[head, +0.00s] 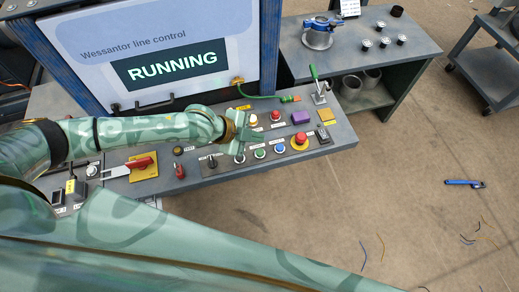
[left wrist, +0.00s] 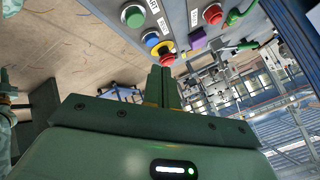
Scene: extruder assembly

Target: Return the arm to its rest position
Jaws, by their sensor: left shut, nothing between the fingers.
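My left arm reaches in from the left in the head view, over the control panel (head: 225,165). My left gripper (head: 254,141) is over the panel's buttons, shut and empty. In the left wrist view its fingers (left wrist: 162,86) are together, with a red emergency stop on a yellow plate (left wrist: 167,58) showing just beyond the tips. Whether the fingers touch any button cannot be told. A large green part of my own body fills the lower left of the head view. My right gripper does not show.
The screen (head: 170,68) behind the panel reads RUNNING. A lever with a green handle (head: 317,82) and a red mushroom button (head: 300,141) stand on the panel's right part. A side bench (head: 365,45) holds a blue-topped part. The floor at right is mostly clear.

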